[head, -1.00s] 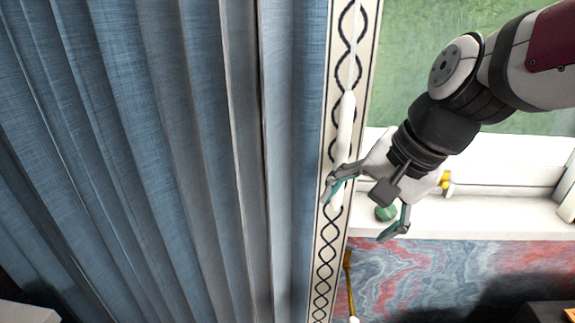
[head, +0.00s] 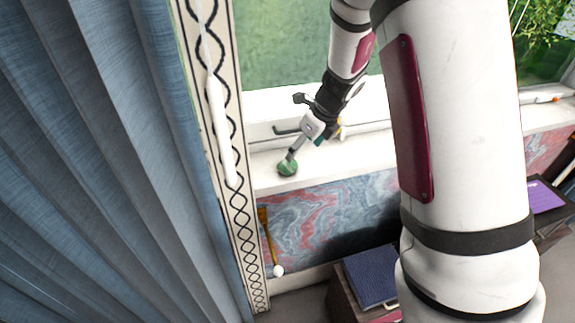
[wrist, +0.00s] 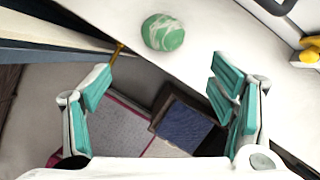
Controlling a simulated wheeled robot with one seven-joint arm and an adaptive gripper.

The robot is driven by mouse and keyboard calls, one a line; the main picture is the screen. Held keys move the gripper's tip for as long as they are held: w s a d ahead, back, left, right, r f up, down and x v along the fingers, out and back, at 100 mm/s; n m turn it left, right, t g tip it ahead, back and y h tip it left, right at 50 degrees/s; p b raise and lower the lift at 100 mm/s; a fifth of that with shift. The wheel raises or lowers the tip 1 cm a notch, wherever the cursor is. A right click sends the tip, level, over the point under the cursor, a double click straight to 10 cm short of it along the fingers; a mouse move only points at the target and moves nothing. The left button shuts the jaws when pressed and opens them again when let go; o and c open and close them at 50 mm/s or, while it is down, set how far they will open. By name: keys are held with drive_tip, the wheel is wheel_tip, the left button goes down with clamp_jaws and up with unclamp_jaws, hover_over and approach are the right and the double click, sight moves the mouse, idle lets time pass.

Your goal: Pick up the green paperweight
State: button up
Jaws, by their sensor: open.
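The green paperweight (head: 288,167) is a rounded green piece with pale veins. It sits on the white windowsill (head: 268,184), near the sill's left end. It also shows in the wrist view (wrist: 162,33), at the top centre, beyond the fingertips. My gripper (head: 296,152) is close to the paperweight in the head view, and its fingertips overlap it there. In the wrist view my gripper (wrist: 160,85) is open, with its teal-padded fingers wide apart and nothing between them. I cannot tell whether a finger touches the paperweight.
A yellow item (wrist: 309,55) is on the sill at the right of the wrist view. Below are a wooden stick with a white end (head: 265,235) and a dark blue book (head: 371,275).

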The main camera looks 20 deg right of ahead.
sight(291, 167)
drive_tip(key=x, duration=0.6)
drive_tip(key=shift+w+a, duration=0.1)
drive_tip(key=shift+w+x, duration=0.25)
drive_tip(key=shift+x, duration=1.1)
drive_tip(key=shift+w+x, duration=0.25)
drive_tip(key=shift+x, duration=1.05)
drive_tip(key=shift+r, duration=0.15)
drive_tip(key=c, duration=1.4)
drive_tip(key=shift+r, duration=0.15)
